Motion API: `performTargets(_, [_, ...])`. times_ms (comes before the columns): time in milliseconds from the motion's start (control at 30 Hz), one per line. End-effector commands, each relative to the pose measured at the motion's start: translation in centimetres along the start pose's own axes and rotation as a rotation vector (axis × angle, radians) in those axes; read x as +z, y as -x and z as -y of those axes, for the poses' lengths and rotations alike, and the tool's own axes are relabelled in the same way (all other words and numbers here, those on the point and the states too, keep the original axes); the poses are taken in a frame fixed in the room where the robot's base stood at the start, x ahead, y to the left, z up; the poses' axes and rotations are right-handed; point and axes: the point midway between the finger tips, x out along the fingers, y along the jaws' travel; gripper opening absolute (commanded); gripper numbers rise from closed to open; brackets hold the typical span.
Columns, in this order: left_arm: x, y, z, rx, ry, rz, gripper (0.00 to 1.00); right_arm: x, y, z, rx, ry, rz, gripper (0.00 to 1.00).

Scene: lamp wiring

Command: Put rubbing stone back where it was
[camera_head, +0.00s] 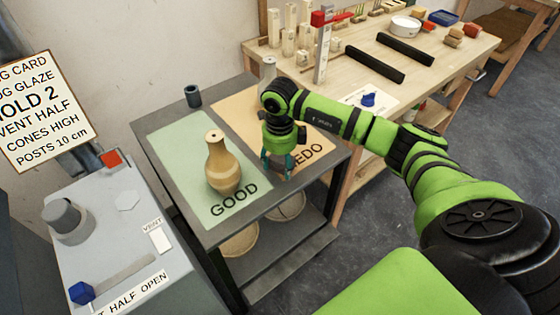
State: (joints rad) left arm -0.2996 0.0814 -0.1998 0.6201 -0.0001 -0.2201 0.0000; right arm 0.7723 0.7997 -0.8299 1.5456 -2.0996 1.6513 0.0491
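My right gripper (278,164) points down over the tan REDO mat (237,102) on the grey table. Its teal fingertips stand apart, and I see no object between them. I cannot pick out the rubbing stone for certain. Small brown and reddish blocks (455,37) lie at the far right of the wooden bench. A tan vase (222,166) stands upright on the green GOOD mat (176,134), left of the gripper. My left gripper is not in view.
A pale bottle (267,70) stands behind my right arm, which covers part of the REDO mat. A dark cup (193,96) is at the table's back left. The wooden bench (440,62) holds dark bars (374,63), a white bowl and a card with a blue item (368,99).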

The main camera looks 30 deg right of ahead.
Motion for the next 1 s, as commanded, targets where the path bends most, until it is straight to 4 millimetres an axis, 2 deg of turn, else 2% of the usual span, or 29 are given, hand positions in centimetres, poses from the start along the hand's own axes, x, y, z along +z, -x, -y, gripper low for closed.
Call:
performTargets(67, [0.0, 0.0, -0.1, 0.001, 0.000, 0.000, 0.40, 0.0, 0.0, 0.0, 0.000, 0.000, 0.000, 0.82])
performTargets(367, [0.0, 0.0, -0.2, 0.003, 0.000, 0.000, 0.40, 0.0, 0.1, 0.0, 0.000, -0.001, 0.000, 0.82])
performTargets(533, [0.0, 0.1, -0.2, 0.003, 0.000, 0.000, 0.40, 0.1, 0.9, 0.1, -0.001, 0.000, 0.004, 0.82])
performTargets(1000, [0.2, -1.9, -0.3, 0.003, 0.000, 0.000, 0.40, 0.1, 10.2, 0.1, -0.003, -0.001, 0.005, 0.82])
